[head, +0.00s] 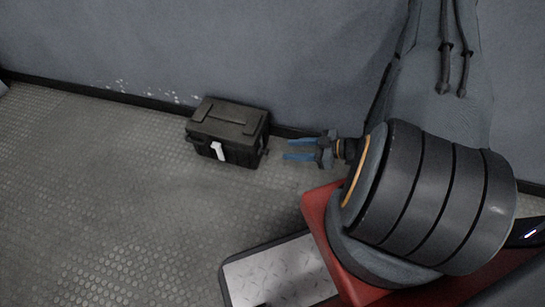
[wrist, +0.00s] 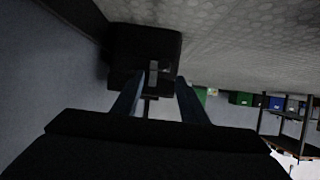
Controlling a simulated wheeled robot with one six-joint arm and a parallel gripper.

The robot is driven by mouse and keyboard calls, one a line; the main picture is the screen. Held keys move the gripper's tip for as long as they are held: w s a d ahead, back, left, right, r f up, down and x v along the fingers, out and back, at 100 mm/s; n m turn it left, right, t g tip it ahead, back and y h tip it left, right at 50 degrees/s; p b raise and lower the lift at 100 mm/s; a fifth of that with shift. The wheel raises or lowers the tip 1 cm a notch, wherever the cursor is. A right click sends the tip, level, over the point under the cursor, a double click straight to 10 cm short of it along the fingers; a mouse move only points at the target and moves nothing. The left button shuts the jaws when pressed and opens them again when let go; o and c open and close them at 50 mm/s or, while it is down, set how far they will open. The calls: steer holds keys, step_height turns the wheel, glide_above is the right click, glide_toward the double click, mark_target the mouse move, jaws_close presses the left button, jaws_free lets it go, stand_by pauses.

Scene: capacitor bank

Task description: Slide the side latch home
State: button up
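A black case (head: 230,115) with a ridged lid stands on the floor against the wall in the head view. A white latch (head: 218,151) shows on its front. A small dark fitting (head: 265,152) sticks out from its right side. My gripper (head: 286,149) is open, its blue fingers pointing left at that side with a small gap. In the wrist view the case (wrist: 120,42) is dark ahead of my gripper (wrist: 160,88). A small grey upright piece (wrist: 153,72), which looks like the side latch, appears between the open fingers. Contact cannot be told.
The grey wall (head: 160,45) runs close behind the case and my gripper. The studded floor (head: 100,200) is clear to the left and front. Several coloured bins (wrist: 245,98) and a dark rack (wrist: 290,118) show far off in the wrist view.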

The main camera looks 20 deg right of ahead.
steer(key=b+x, duration=0.4)
steer(key=x, duration=0.4)
steer(key=shift+s+a+f+y, duration=0.2)
steer(key=shift+s+a+y, duration=0.05)
steer(key=shift+s+y, duration=0.05)
steer(key=shift+c, duration=0.4)
jaws_close()
